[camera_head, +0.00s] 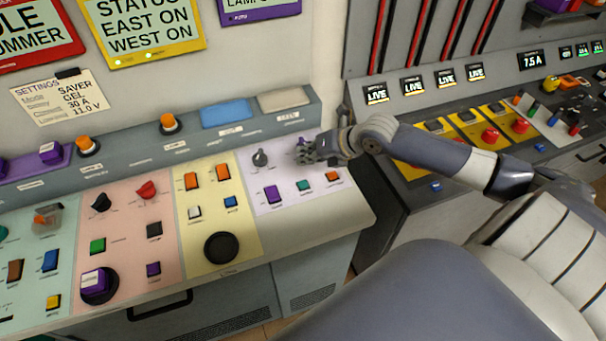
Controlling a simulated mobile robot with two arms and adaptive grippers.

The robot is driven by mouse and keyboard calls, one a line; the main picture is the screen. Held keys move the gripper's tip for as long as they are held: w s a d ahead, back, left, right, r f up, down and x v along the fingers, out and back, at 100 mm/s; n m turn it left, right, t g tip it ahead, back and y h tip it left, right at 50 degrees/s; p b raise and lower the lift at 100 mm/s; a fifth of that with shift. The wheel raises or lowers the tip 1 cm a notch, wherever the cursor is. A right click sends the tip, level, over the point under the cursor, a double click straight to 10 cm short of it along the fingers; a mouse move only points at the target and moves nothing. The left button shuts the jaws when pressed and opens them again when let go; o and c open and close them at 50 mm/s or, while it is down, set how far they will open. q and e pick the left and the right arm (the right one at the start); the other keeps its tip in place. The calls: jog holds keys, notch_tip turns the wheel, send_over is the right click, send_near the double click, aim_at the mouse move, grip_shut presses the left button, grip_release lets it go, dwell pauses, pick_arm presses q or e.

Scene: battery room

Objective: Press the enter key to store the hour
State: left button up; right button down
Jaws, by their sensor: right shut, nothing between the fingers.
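The lilac panel (262,190) at the right end of the near console holds a dark rotary knob (260,158). Along its lower part are a purple key (271,194), a teal key (303,185) and an orange key (333,177). Their labels are too small to read, so I cannot tell which is the enter key. My right gripper (303,151) is shut and empty over the upper right of this panel, behind the teal and orange keys and right of the knob. It hides the panel part under it. My left gripper is not in view.
Yellow (220,207), pink and green panels with keys and knobs lie to the left. A raised ledge (203,144) with orange knobs runs behind. A second console (412,192) with red buttons and LIVE displays stands right, beyond a gap.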

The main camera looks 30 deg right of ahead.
aim_at(305, 182)
pick_arm(q)
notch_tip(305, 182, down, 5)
jog(key=b, duration=0.4)
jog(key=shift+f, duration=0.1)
pick_arm(e)
notch_tip(305, 182, down, 7)
jog(key=shift+r, duration=0.2)
dwell(0.6)
pick_arm(q)
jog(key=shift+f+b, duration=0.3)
jog(key=shift+b, duration=0.25)
pick_arm(e)
jog(key=shift+f, duration=0.45)
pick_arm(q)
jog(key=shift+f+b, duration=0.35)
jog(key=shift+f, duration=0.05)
pick_arm(e)
jog(key=shift+f, duration=0.5)
pick_arm(q)
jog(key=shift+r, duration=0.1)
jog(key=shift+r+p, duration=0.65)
jog(key=shift+p, duration=0.1)
pick_arm(e)
jog(key=shift+r, duration=0.9)
notch_tip(305, 182, up, 5)
jog(key=p, duration=0.4)
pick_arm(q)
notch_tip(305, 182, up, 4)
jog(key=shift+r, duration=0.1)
